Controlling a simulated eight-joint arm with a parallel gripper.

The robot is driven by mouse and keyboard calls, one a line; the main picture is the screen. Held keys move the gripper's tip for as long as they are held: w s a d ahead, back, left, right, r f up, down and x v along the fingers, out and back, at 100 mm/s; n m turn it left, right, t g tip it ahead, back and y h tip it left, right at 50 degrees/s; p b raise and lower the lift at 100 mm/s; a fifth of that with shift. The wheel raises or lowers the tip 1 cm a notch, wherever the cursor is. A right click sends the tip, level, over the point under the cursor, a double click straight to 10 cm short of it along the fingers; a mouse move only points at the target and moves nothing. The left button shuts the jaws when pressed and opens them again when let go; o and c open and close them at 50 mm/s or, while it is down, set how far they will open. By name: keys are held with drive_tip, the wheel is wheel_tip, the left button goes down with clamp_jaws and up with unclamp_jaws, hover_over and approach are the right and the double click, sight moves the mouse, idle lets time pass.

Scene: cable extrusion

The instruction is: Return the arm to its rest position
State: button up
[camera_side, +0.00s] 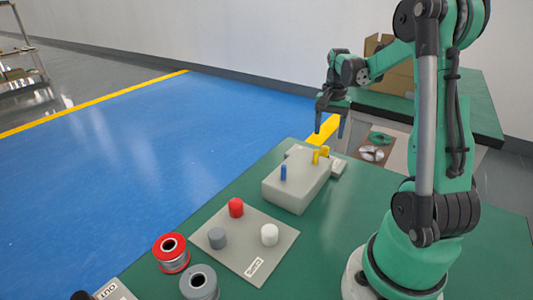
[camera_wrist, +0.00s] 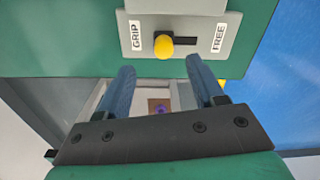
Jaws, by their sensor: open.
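My gripper (camera_side: 328,122) hangs above the far edge of the green work table (camera_side: 340,240), clear of everything. It is open and empty, with its two blue fingers apart. In the wrist view the gripper (camera_wrist: 160,85) shows both fingers near a grey panel marked GRIP and FREE (camera_wrist: 200,30). A yellow knob (camera_wrist: 164,45) on a dark slot sits at the GRIP side of that panel. The fingers do not appear to touch the knob.
A grey block (camera_side: 297,184) with a blue peg and yellow parts stands on the table. Nearer are a plate (camera_side: 245,240) with red, grey and white pieces, a red spool (camera_side: 171,254) and a grey spool (camera_side: 199,283). A cardboard box (camera_side: 392,72) stands on another table behind.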

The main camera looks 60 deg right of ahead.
drive_tip(key=w+a+r+n, duration=0.1)
drive_tip(key=a, duration=0.1)
drive_tip(key=w+a+r+n+t, duration=0.1)
drive_tip(key=a, duration=0.2)
drive_tip(key=w+a+r+n+h, duration=0.1)
drive_tip(key=a, duration=0.1)
drive_tip(key=shift+w+a+r+n, duration=0.1)
drive_tip(key=shift+w+a+n, duration=0.1)
drive_tip(key=shift+n, duration=0.2)
drive_tip(key=a+r+n+t+y, duration=0.1)
drive_tip(key=a+r+n+t, duration=0.1)
drive_tip(key=a+n+t, duration=0.4)
drive_tip(key=a+n, duration=0.5)
drive_tip(key=a, duration=0.8)
drive_tip(key=shift+s+a+n, duration=0.4)
